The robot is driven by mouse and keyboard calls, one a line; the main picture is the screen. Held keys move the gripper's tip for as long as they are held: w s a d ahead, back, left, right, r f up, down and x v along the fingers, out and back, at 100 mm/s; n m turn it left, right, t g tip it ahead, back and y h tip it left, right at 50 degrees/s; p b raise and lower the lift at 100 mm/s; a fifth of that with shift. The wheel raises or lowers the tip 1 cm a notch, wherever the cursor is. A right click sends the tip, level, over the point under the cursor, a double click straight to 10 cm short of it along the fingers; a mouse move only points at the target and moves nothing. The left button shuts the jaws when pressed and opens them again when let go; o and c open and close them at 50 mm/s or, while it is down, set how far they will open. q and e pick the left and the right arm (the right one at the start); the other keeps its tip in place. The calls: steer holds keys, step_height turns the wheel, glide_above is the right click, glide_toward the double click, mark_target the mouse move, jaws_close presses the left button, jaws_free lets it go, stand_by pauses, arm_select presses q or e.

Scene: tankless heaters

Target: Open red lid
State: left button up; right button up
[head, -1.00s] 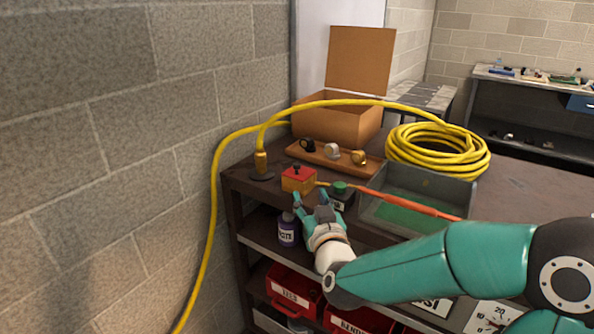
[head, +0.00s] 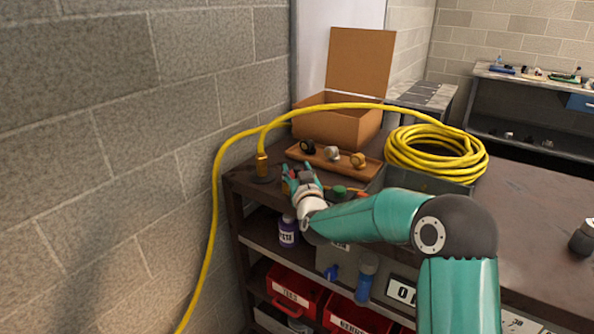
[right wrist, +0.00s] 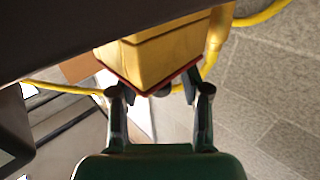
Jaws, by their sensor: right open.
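The small yellow box (right wrist: 155,50) with the red lid (right wrist: 128,78) shows close up in the right wrist view, where the lid is a thin red edge. A dark knob on the lid is partly visible between the fingers. In the head view the box is mostly hidden behind my right gripper (head: 300,178), at the near left corner of the workbench. My right gripper (right wrist: 160,92) is open, its two fingers on either side of the lid's corner and knob. I cannot tell whether they touch it. My left gripper is not in view.
A yellow hose (head: 213,220) arches over the bench to a coil (head: 435,150). A brown tray (head: 335,160) with several fittings and an open cardboard box (head: 335,125) stand behind. A brick wall (head: 110,150) is close on the left.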

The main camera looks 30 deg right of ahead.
jaws_close()
steer(key=shift+d, duration=0.1)
stand_by(0.4)
